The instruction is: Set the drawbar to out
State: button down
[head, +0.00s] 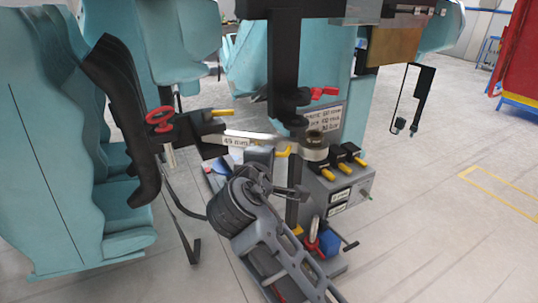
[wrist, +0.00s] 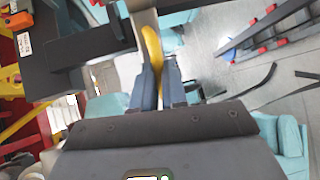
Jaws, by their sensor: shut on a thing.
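A pale metal bar with a "49 mm" label (head: 248,138), which looks like the drawbar, spans from a black block on the left toward a round metal fitting (head: 314,148) on a grey box. A yellow handle (head: 284,151) shows near the bar's right end. My gripper (head: 268,157) is at this handle, just below the bar. In the wrist view my gripper (wrist: 160,78) has its two blue-grey fingers shut on the yellow handle (wrist: 152,45). The gripping point is partly hidden in the head view. I cannot tell how far the bar is drawn.
The grey box (head: 345,190) carries several black levers with yellow tips (head: 350,160). A red handwheel (head: 160,119) is at left beside teal seats (head: 75,180). A black post (head: 285,60) stands behind the bar. A red knob and blue block (head: 330,244) sit low.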

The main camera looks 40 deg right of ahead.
jog(key=c, duration=1.2)
grip_release()
jog(key=shift+o, duration=0.2)
jog(key=v, duration=0.7)
jog(key=shift+s+a+b, duration=0.25)
jog(key=shift+a+b, duration=0.05)
jog(key=shift+b, duration=0.1)
jog(key=shift+r, duration=0.1)
